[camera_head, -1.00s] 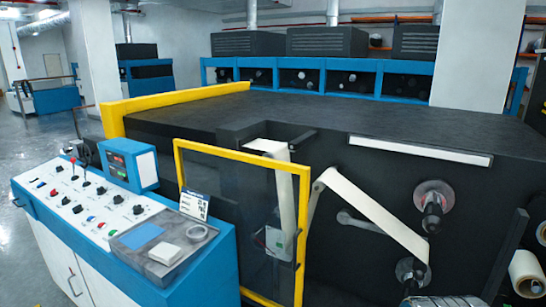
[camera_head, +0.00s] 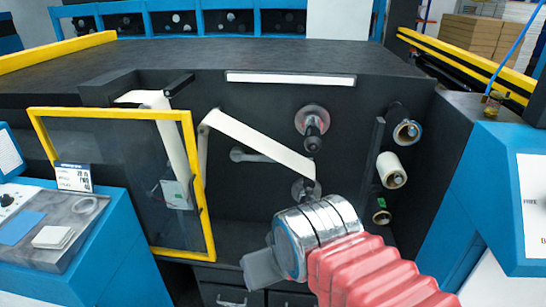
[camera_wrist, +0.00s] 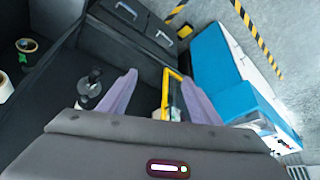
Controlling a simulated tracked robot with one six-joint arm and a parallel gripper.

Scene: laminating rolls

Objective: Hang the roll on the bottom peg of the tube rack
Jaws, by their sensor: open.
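The tube rack (camera_head: 377,150) is a dark upright post on the right of the machine front. A dark roll with a blue-edged core (camera_head: 407,132) is at its top, a cream roll (camera_head: 391,170) in the middle. At the bottom is a small tan ring-like end (camera_head: 381,217) with a green patch above; I cannot tell whether it is a bare peg or a core. In the wrist view my gripper (camera_wrist: 158,88) is open, with nothing visible between its two purple fingers. The cream roll (camera_wrist: 5,88) shows at the left edge there.
A black spindle with a clear flange (camera_head: 311,125) sticks out of the machine front; a lower one is partly hidden by my arm. A cream web (camera_head: 260,143) runs above my arm. A yellow-framed guard (camera_head: 198,185) stands left, a blue cabinet (camera_head: 500,150) right.

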